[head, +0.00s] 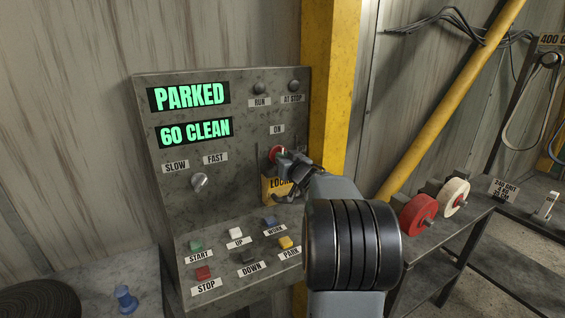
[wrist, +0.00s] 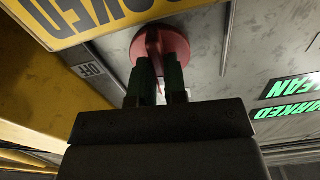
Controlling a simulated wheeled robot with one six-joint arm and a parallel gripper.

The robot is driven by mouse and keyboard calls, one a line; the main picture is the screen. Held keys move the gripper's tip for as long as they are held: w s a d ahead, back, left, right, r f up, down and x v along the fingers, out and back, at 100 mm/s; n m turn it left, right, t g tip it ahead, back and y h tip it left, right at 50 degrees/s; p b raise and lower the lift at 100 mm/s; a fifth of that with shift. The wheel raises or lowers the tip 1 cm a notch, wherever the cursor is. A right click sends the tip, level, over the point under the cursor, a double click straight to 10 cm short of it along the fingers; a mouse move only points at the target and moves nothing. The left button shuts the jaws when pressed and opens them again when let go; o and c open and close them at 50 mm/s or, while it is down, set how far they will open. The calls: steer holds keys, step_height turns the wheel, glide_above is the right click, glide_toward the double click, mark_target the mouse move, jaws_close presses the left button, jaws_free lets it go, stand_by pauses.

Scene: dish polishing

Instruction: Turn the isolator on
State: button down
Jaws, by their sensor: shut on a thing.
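The isolator is a red round knob (head: 275,153) on the upright face of the grey control panel (head: 235,185), below the ON label (head: 277,129). My gripper (head: 284,160) reaches it from the right and hides part of it. In the wrist view the red knob (wrist: 165,47) has a raised grip bar, and the two fingers of my gripper (wrist: 159,78) are shut on it. An OFF label (wrist: 91,71) shows beside the knob there. A yellow tag (head: 270,187) reading LOCKED, partly covered, hangs below the knob; it also shows in the wrist view (wrist: 75,17).
Displays read PARKED (head: 189,96) and 60 CLEAN (head: 195,132). A SLOW/FAST knob (head: 199,181) and several push buttons, including green START (head: 196,245) and red STOP (head: 203,273), lie left of and below my arm. A yellow post (head: 333,90) stands close on the right.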

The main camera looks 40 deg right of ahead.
steer(key=shift+n, duration=0.6)
steer(key=c, duration=1.2)
jaws_free()
steer(key=shift+o, duration=0.2)
steer(key=s+a, duration=0.2)
steer(key=s, duration=1.1)
steer(key=shift+s, duration=0.35)
